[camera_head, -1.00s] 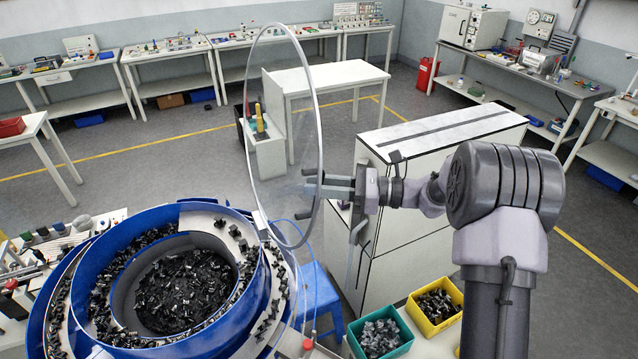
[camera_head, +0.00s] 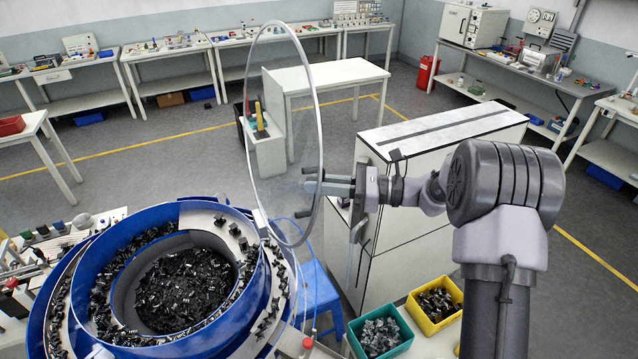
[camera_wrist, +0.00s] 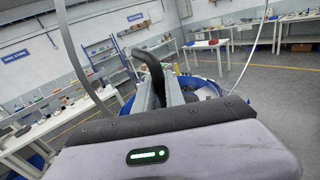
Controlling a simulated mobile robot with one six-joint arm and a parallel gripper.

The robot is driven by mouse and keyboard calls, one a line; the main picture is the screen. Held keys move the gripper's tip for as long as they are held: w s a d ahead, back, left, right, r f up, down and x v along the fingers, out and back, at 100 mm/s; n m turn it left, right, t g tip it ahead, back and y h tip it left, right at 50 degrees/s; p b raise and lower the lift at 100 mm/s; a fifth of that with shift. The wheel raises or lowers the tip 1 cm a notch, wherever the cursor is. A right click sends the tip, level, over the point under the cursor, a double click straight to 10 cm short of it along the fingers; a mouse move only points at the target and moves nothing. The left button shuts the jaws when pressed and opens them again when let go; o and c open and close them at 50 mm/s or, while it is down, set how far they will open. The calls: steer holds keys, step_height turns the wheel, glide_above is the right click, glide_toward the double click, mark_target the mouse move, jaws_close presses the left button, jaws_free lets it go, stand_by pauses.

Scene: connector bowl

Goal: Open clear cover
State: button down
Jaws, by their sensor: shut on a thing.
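The clear cover (camera_head: 254,130) is a thin round transparent disc with a pale rim. It stands nearly upright, edge-on, above the right side of the blue bowl (camera_head: 60,285), and its lower edge is near the bowl's rim. The bowl is uncovered and holds many small black connectors (camera_head: 185,290). My gripper (camera_head: 312,188) reaches in from the right and is shut on the cover at its right edge, where a dark handle shows. In the wrist view the dark curved handle (camera_wrist: 150,75) is between the fingers, and the cover's rim (camera_wrist: 85,60) arcs past on both sides.
A green bin (camera_head: 408,345) and a yellow bin (camera_head: 458,322) with parts stand below my arm. A white cabinet (camera_head: 400,240) is close behind my gripper. A blue stool (camera_head: 320,297) is beside the bowl.

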mark_target(297, 192)
steer(key=shift+r, duration=0.1)
stand_by(0.7)
steer(key=shift+n+h, duration=0.6)
steer(key=shift+h, duration=0.2)
steer(key=a, duration=0.1)
steer(key=s+a+r+p, duration=0.1)
steer(key=a, duration=0.1)
steer(key=s+a, duration=0.1)
steer(key=a, duration=0.1)
steer(key=shift+r, duration=0.15)
steer(key=shift+d, duration=0.15)
steer(key=c, duration=1.7)
jaws_free()
steer(key=b+v, duration=0.2)
steer(key=v, duration=1.5)
steer(key=shift+d, duration=0.25)
